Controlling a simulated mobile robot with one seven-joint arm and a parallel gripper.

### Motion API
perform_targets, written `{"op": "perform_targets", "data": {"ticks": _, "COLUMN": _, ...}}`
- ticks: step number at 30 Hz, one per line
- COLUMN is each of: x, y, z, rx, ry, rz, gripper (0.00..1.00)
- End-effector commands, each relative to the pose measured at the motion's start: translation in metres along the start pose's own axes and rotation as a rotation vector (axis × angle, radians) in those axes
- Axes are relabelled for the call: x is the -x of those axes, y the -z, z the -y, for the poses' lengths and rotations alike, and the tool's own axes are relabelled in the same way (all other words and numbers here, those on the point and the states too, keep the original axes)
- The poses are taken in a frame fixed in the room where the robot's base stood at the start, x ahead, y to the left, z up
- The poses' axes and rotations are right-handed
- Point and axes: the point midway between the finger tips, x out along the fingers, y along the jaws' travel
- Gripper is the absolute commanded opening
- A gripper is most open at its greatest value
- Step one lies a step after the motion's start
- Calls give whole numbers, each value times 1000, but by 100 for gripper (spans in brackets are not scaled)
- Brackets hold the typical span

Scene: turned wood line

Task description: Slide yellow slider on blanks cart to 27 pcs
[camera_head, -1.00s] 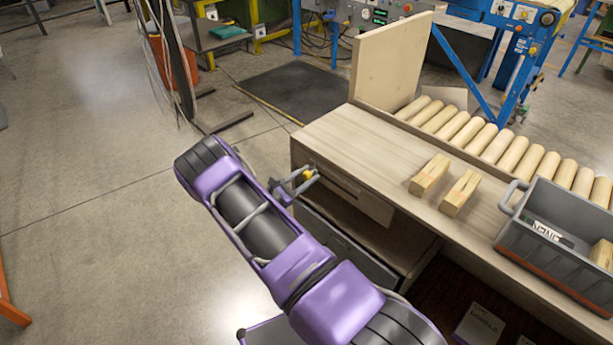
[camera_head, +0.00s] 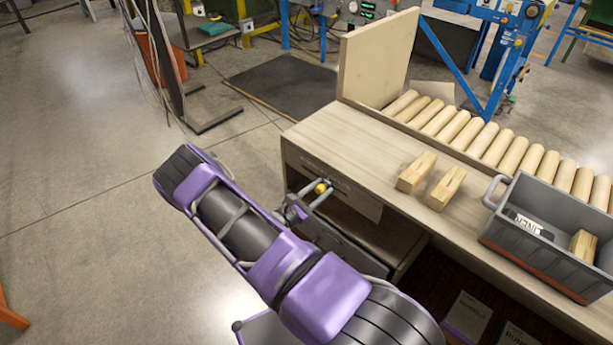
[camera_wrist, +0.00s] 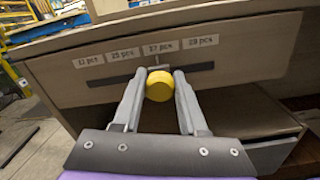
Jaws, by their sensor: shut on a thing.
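The yellow slider (camera_wrist: 159,88) is a round knob on a dark horizontal slot (camera_wrist: 108,80) in the front panel of the wooden blanks cart (camera_wrist: 255,65). Labels above the slot include 25 pcs (camera_wrist: 122,55), 27 pcs (camera_wrist: 158,47) and 29 pcs (camera_wrist: 200,41). The knob's thin pointer stands below the 27 pcs label. My gripper (camera_wrist: 160,82) is shut on the yellow slider, one finger on each side. In the head view the slider (camera_head: 320,189) shows between the fingertips at the cart's front.
Below the panel is an open recess with a grey drawer (camera_head: 350,250). On the cart top are two wood blocks (camera_head: 417,172) and a grey bin (camera_head: 530,240). Wooden rollers (camera_head: 470,132) lie behind.

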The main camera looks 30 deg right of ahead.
Motion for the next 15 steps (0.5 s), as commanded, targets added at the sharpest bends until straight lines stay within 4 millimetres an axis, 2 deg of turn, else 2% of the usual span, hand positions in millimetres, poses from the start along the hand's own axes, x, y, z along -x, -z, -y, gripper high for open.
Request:
{"op": "perform_targets", "data": {"ticks": 3, "x": 1, "y": -1, "z": 8, "rx": 0, "ry": 3, "rz": -6, "gripper": 0}}
{"op": "perform_targets", "data": {"ticks": 11, "x": 1, "y": 0, "z": 8, "rx": -2, "ry": 3, "rz": -7, "gripper": 0}}
{"op": "perform_targets", "data": {"ticks": 12, "x": 1, "y": 0, "z": 8, "rx": -2, "ry": 3, "rz": -7, "gripper": 47}}
{"op": "perform_targets", "data": {"ticks": 15, "x": 1, "y": 0, "z": 8, "rx": -2, "ry": 2, "rz": -6, "gripper": 65}}
